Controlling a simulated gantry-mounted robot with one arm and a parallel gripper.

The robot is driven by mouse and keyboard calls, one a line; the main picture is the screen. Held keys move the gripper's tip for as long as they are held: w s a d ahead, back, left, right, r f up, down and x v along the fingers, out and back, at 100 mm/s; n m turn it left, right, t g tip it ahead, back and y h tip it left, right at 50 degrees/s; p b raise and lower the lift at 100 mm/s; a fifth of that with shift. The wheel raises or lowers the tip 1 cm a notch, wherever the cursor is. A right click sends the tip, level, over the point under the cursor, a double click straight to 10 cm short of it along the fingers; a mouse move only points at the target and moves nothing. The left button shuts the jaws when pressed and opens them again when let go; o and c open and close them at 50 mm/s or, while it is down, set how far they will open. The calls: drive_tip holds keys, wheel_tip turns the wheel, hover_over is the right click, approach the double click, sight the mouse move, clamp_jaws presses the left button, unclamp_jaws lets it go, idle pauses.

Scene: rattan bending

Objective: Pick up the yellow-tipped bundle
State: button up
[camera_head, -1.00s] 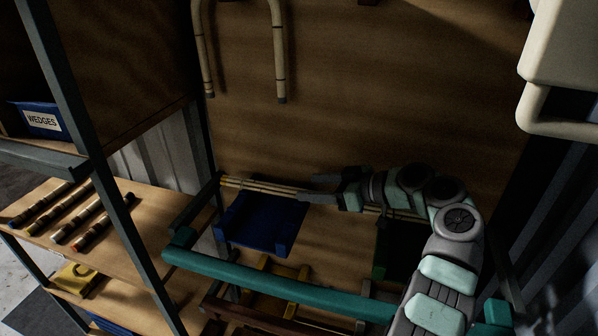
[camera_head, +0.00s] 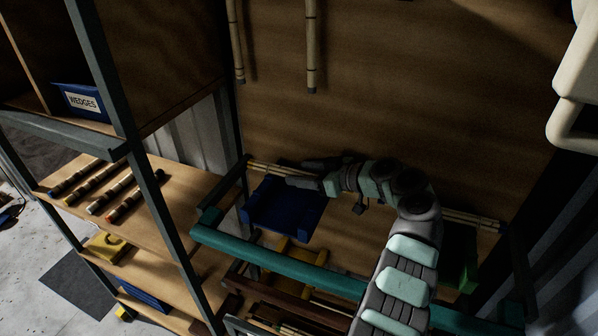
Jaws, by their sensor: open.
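Several dark-banded bundles (camera_head: 103,187) lie side by side on the wooden shelf at the left. The nearest has a red tip and the farthest a blue tip. My gripper (camera_head: 296,173) is open, pointing left, above the back edge of the blue bin (camera_head: 283,207) near the back panel. It is well to the right of the bundles, with a shelf post between. Long thin pale rods (camera_head: 268,168) run along the back beside its fingers; I cannot tell if they touch.
A dark shelf post (camera_head: 135,150) stands beside the bundles. A blue WEDGES box (camera_head: 82,102) sits above them, and a yellow object (camera_head: 106,246) below. A green bin (camera_head: 459,265) is at right.

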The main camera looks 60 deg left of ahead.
clamp_jaws()
idle(0.6)
